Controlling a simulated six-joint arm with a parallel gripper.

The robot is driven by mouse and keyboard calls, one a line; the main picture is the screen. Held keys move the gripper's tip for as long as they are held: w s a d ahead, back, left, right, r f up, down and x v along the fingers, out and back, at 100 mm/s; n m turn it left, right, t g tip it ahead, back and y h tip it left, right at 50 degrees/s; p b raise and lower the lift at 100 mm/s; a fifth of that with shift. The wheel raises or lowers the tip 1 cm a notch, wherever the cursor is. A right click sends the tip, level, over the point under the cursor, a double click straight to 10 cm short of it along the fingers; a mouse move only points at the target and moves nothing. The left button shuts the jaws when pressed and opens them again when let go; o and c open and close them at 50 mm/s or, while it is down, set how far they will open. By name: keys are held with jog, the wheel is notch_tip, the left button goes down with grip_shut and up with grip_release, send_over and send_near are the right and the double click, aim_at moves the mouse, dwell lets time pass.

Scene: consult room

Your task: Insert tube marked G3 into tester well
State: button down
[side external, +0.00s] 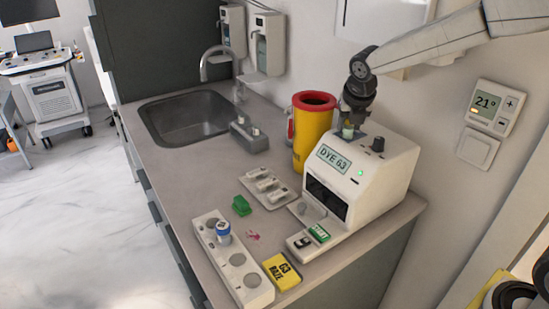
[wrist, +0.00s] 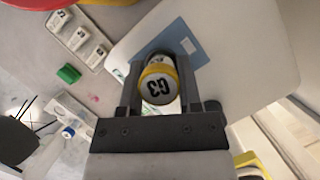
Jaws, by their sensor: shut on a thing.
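My gripper (side external: 350,118) is shut on a tube (wrist: 159,84) with a yellow-rimmed white cap marked G3. The cap faces the camera between the two fingers in the wrist view. In the side view the held tube (side external: 347,131) is low over the top of the white tester (side external: 383,176), near its back left. The tester has a display reading DYE 63 and a lit green light. A blue patch (wrist: 181,44) shows on its top beside the tube in the wrist view. The well is hidden, so I cannot tell whether the tube's lower end is inside it.
A yellow bin (side external: 313,140) with a red rim stands close left of the tester. A white rack (side external: 257,287) holds a blue-capped tube (side external: 223,234). A black knob (side external: 378,145) rises nearby.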

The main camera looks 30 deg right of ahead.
jog(key=shift+f, duration=0.1)
jog(key=shift+c, duration=1)
grip_release()
jog(key=v, duration=0.7)
jog(key=shift+r, duration=0.4)
jog(key=shift+s+a, duration=0.1)
jog(key=shift+s, duration=0.05)
